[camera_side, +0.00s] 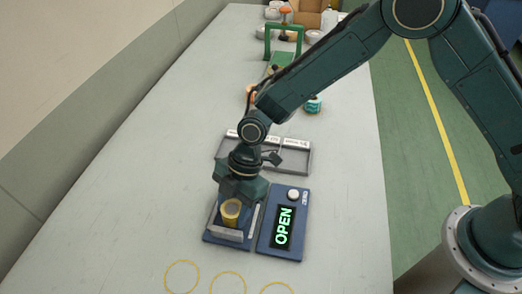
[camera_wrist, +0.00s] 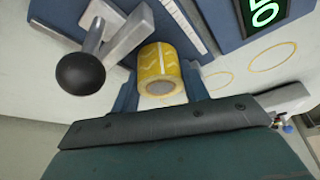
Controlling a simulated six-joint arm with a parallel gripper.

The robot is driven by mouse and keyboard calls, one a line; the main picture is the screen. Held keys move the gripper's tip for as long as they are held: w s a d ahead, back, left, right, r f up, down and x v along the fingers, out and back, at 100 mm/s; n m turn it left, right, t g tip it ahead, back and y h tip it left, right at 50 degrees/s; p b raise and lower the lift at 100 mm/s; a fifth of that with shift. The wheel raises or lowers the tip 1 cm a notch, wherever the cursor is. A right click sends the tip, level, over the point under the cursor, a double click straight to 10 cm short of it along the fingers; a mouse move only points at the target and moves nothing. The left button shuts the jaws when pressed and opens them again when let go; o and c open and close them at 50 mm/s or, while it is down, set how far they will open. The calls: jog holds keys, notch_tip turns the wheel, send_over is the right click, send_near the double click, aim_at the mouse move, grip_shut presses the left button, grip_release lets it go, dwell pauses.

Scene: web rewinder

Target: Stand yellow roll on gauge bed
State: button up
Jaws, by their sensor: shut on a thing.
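The yellow roll (camera_side: 230,211) is at the blue gauge in the side view, under my gripper (camera_side: 231,206). In the wrist view the yellow roll (camera_wrist: 160,68), with pale markings and a grey core, lies between the two fingers of my gripper (camera_wrist: 165,85), which is shut on it. The gauge bed (camera_side: 218,236) is the left part of the blue unit, with a grey jaw block at its front. Whether the roll touches the bed is hard to tell. The display (camera_side: 284,226) on the right part reads OPEN.
A black ball-ended lever (camera_wrist: 82,73) stands close to the roll in the wrist view. A grey divided tray (camera_side: 296,155) is behind the gauge. Yellow circles (camera_side: 182,276) mark the table in front. A green-framed device (camera_side: 283,45) and other items stand farther back. The left table is clear.

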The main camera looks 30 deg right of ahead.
jog(key=shift+f, duration=0.1)
jog(key=o, duration=1)
jog(key=v, duration=1.2)
jog(key=shift+w+d+r, duration=0.1)
jog(key=shift+r, duration=0.15)
